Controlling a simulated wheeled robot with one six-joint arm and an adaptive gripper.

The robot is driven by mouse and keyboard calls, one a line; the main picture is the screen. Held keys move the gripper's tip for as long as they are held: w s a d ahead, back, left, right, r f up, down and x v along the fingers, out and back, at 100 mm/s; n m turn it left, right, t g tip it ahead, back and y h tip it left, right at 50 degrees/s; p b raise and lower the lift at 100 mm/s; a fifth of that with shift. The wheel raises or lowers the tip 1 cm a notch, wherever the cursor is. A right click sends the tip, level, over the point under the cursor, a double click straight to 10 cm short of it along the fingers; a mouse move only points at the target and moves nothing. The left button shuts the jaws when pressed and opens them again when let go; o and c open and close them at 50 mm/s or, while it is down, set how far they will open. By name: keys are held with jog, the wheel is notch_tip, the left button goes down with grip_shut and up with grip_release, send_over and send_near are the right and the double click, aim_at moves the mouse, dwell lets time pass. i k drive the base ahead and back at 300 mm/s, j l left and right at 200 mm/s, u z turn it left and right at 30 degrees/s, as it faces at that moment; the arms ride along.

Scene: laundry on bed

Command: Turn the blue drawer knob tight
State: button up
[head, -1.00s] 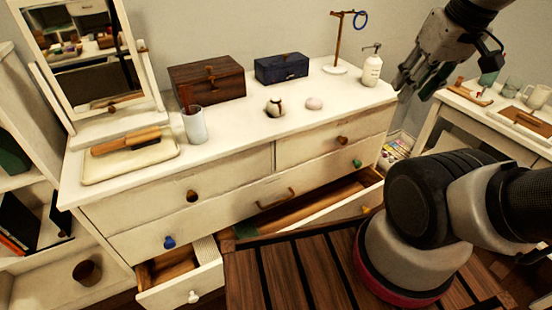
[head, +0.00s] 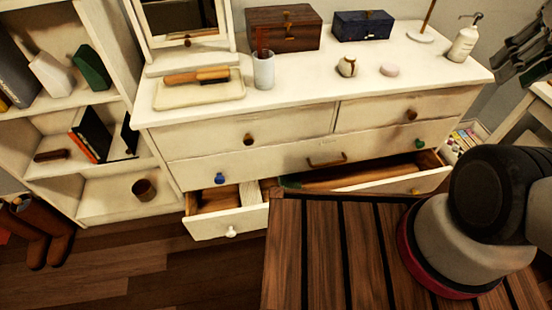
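The blue drawer knob (head: 220,178) sits at the left end of the dresser's (head: 290,118) wide middle drawer, whose front is closed. Whether the knob is loose cannot be told at this size. My gripper (head: 526,52) is at the upper right edge, partly cut off by the frame, far from the knob and to the right of the dresser top. Its dark fingers show, but whether they are open or shut is unclear.
Below, a left drawer with a white knob (head: 231,231) and a right drawer (head: 415,180) stand open and jut out. A shelf unit (head: 100,98) stands left. Boots (head: 42,232) are on the floor. Bare floor (head: 150,270) lies in front of the left drawer.

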aim_at(220, 181)
jog(key=i+l+u, duration=0.1)
jog(key=l+u, duration=0.55)
jog(key=u, duration=0.2)
jog(key=l+u, duration=0.45)
jog(key=j+u, duration=0.2)
jog(key=u, duration=0.2)
